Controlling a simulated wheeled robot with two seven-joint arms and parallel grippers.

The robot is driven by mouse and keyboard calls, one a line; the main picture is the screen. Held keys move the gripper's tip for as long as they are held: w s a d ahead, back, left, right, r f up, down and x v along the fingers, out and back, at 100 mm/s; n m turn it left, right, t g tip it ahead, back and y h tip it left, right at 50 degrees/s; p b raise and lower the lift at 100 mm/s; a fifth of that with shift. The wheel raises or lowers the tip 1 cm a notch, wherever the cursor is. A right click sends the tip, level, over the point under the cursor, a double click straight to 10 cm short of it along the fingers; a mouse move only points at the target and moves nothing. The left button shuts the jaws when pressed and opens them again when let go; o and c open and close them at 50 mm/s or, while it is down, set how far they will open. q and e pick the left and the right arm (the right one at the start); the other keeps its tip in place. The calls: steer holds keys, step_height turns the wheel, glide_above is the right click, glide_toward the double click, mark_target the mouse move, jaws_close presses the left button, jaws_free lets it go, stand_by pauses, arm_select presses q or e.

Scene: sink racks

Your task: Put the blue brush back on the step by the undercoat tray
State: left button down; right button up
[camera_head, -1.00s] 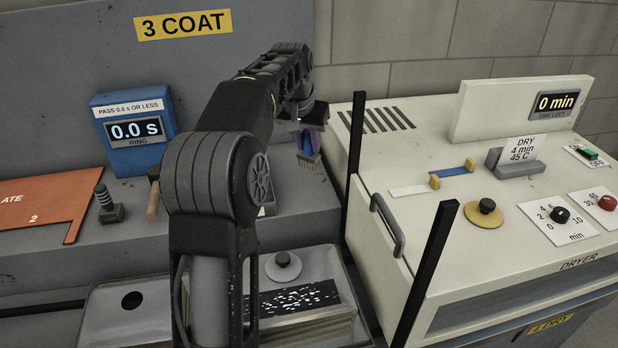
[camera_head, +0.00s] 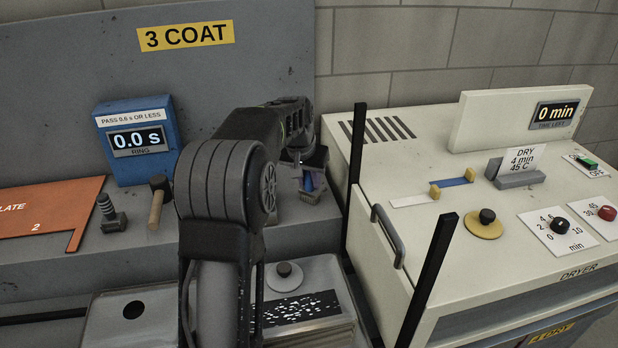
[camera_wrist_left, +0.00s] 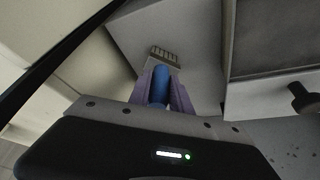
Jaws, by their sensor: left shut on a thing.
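My left gripper (camera_head: 312,172) is shut on the blue brush (camera_head: 308,184), low over the right end of the grey step (camera_head: 285,208). In the left wrist view the blue handle (camera_wrist_left: 160,84) sits between the purple fingers, with the pale bristles (camera_wrist_left: 165,55) beyond the tips. The bristles are at or very near the step surface; I cannot tell whether they touch. A metal tray (camera_head: 345,318) with a knobbed lid and a black speckled panel stands in front of the step, partly hidden by my arm. No undercoat label is readable. My right gripper is out of view.
The cream dryer (camera_head: 400,150) stands to the right, with two black posts (camera_head: 357,145) at its left side. A wooden-handled hammer (camera_head: 157,203), a dark bolt-like piece (camera_head: 110,213), an orange plate (camera_head: 50,205) and a blue ring display box (camera_head: 137,140) are on the step to the left.

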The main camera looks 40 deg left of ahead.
arm_select(q)
steer(key=shift+f, duration=0.1)
steer(key=c, duration=1.2)
jaws_free()
steer(key=b+v, duration=0.1)
steer(key=v, duration=1.1)
